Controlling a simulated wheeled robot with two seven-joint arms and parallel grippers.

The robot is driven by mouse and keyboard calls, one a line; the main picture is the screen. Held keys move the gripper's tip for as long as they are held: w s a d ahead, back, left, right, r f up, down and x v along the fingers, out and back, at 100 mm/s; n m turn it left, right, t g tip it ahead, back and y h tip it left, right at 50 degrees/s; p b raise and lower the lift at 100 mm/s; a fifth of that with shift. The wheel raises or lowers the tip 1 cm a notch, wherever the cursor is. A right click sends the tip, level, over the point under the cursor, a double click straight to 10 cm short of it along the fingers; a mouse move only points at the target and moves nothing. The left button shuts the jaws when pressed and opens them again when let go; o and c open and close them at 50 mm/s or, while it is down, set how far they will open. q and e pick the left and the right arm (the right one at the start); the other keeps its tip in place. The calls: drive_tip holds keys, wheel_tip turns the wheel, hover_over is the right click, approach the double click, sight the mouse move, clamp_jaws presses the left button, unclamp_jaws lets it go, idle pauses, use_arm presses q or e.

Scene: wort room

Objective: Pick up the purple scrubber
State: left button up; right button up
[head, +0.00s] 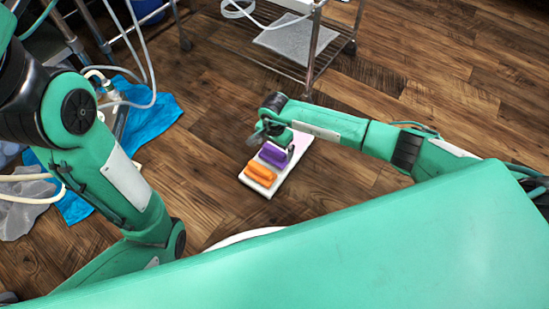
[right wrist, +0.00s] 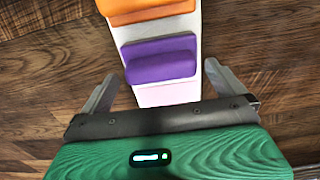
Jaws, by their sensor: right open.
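The purple scrubber (head: 273,155) lies on a white and pink board (head: 297,146) on the wooden floor, beside an orange scrubber (head: 260,173). In the right wrist view the purple scrubber (right wrist: 160,60) shows just beyond and between the two fingers of my right gripper (right wrist: 158,82). The right gripper, also seen in the head view (head: 270,136), is open and empty, close to the purple scrubber. The orange scrubber (right wrist: 145,10) is at the top of the wrist view. My left arm comes in at the left of the head view; its gripper is not visible.
A wheeled metal cart (head: 312,50) stands at the top of the head view, with a grey mat (head: 298,40) on its lower shelf. Blue cloth (head: 150,115), hoses and a grey cloth (head: 25,205) lie at the left. The floor right of the cart is clear.

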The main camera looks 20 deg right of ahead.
drive_tip(key=shift+f+b, duration=0.4)
drive_tip(key=shift+f, duration=0.55)
drive_tip(key=shift+f+b, duration=0.3)
drive_tip(key=shift+f, duration=0.15)
drive_tip(key=shift+r, duration=0.1)
drive_tip(key=shift+c, duration=0.9)
drive_tip(key=c, duration=0.8)
drive_tip(key=shift+r, duration=0.1)
